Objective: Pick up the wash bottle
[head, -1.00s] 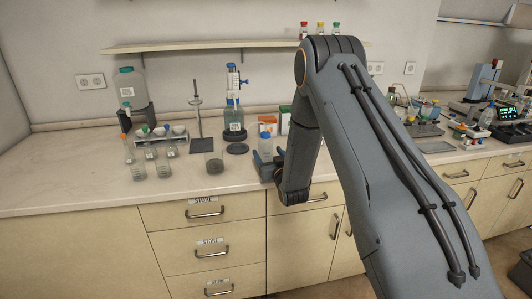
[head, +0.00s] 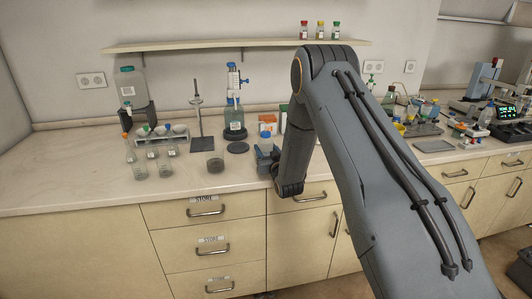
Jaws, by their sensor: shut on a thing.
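The front-left bench (head: 80,180) is clear.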

